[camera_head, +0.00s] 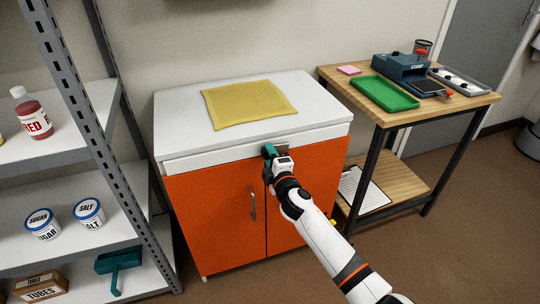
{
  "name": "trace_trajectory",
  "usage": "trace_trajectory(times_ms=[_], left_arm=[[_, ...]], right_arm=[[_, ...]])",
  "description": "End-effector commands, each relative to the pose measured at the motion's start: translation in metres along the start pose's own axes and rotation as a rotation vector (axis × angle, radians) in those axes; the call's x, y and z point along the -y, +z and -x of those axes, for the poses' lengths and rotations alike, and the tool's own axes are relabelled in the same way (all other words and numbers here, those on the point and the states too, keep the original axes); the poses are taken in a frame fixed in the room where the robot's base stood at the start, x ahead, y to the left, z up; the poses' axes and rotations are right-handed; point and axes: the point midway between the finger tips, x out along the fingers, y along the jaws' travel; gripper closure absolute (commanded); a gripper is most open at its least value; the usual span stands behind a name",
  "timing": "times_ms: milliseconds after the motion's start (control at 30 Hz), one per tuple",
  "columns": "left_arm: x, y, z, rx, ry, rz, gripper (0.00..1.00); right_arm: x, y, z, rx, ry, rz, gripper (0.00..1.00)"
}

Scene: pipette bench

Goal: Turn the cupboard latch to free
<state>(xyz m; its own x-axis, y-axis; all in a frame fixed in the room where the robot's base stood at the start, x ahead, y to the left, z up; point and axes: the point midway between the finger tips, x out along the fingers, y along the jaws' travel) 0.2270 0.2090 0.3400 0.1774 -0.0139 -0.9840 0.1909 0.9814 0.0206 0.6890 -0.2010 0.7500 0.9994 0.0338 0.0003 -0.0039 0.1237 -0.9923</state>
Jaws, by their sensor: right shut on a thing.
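The orange two-door cupboard (222,215) stands against the wall under a white top. My right gripper (268,152) is at the top of the cupboard front, near where the two doors meet. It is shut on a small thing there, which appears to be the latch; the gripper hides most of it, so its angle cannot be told. A metal handle (253,203) shows on the left door, left of my gripper. Both doors look closed. My left gripper is not in view.
A yellow cloth (248,104) lies on the white top (180,120). A grey shelf rack (115,190) with jars stands close on the left. A wooden table (450,108) with a green tray (384,93) stands on the right. Brown floor (440,255) is free at the front right.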

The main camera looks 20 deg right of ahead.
Motion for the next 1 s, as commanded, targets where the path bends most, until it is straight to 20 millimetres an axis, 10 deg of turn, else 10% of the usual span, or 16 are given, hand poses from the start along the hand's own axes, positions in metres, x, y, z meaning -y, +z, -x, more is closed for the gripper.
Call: trace_trajectory(times_ms=[833, 867, 1000], left_arm=[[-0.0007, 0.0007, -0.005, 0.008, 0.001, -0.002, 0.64], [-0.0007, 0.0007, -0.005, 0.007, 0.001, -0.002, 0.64], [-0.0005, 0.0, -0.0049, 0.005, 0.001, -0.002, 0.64]], right_arm=[[-0.0011, 0.0007, 0.0003, 0.001, 0.002, 0.143, 1.0], [-0.0011, 0.0007, 0.0003, 0.001, 0.002, 0.143, 0.64], [-0.0008, 0.0005, 0.0003, 0.001, 0.002, 0.141, 0.45]])
